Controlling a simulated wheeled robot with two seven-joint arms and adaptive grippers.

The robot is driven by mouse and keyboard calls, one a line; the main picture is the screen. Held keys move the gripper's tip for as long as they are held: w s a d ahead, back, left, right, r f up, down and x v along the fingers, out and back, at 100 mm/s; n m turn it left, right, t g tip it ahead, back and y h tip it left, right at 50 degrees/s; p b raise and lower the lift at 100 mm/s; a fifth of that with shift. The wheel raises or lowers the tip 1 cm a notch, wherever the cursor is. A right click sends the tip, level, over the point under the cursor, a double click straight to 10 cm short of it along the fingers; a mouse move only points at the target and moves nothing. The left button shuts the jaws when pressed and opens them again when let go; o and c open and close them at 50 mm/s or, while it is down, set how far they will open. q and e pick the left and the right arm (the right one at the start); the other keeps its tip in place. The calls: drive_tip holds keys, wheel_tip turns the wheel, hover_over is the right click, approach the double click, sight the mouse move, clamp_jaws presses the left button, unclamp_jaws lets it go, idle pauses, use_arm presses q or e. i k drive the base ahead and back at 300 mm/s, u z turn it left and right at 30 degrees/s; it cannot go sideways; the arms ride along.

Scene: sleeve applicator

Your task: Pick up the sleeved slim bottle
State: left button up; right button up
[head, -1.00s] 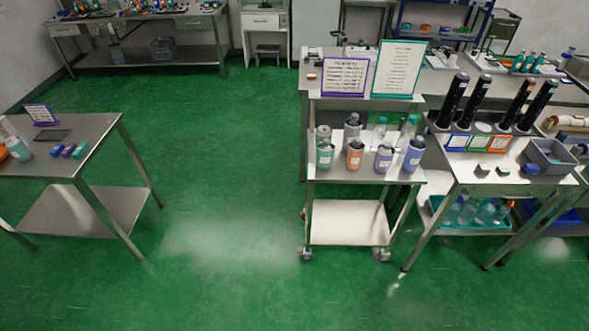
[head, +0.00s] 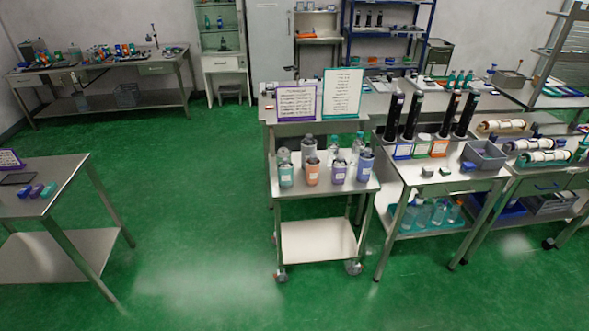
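Several bottles with coloured sleeves or holders stand upright on the top of a wheeled steel cart (head: 281,191) in the middle of the head view. The front ones are teal (head: 286,175), orange (head: 312,171), purple (head: 338,171) and blue (head: 365,165). Grey and clear bottles stand close behind or inside them, including a grey one (head: 309,146). I cannot tell which is the sleeved slim bottle. Neither of my grippers is in view.
Right of the cart, a steel table (head: 405,176) holds tall black tubes (head: 412,116) and a grey bin (head: 484,155). Two signs stand behind the cart, one purple-framed (head: 296,102), one teal-framed (head: 342,92). A steel table (head: 66,184) stands at left. Green floor (head: 190,220) is clear between.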

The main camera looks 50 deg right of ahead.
sight(313, 163)
drive_tip(key=i, duration=2.1)
drive_tip(key=z, duration=1.2)
drive_tip(key=i, duration=1.1)
drive_tip(key=z, duration=1.1)
